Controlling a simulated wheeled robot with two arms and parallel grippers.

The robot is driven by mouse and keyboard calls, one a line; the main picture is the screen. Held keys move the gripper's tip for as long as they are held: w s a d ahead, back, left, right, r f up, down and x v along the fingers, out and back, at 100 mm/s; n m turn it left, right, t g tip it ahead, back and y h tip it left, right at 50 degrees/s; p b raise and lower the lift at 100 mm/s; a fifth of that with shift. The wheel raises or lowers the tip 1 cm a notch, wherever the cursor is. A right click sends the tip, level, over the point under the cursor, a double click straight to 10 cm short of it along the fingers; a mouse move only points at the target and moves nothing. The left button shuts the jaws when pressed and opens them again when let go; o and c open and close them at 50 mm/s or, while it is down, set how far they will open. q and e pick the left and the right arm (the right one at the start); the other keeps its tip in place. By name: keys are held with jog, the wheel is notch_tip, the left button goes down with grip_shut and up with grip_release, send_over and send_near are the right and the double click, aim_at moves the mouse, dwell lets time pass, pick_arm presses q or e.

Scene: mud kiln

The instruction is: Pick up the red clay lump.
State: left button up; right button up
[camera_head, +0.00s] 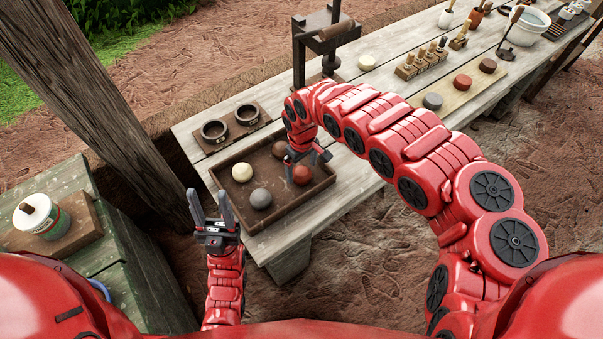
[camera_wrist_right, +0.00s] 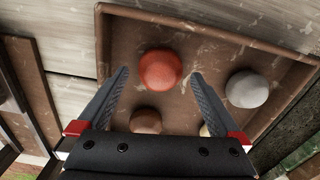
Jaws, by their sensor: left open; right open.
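The red clay lump (camera_head: 302,175) is a rounded orange-red ball in the brown tray (camera_head: 283,204), near its right side. My right gripper (camera_head: 303,156) is over the tray, right at the red lump in the head view. In the right wrist view, the red lump (camera_wrist_right: 160,69) shows between and beyond the two open fingers (camera_wrist_right: 158,80); I see no contact. A grey lump (camera_head: 261,198), a cream lump (camera_head: 242,172) and a brown lump (camera_head: 280,149) share the tray. My left gripper (camera_head: 211,207) is open and empty, pointing up in front of the tray's left corner.
The tray lies on a wooden table (camera_head: 341,199). Two dark rings on a board (camera_head: 232,130) lie behind it, and a press (camera_head: 322,45) stands at the back. A wooden post (camera_head: 110,115) rises at left. A board with several pucks (camera_head: 451,95) lies right.

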jog(key=shift+f, duration=1.15)
jog(key=c, duration=1.4)
jog(key=shift+c, duration=0.2)
jog(key=shift+a+r, duration=0.1)
jog(key=shift+r, duration=0.05)
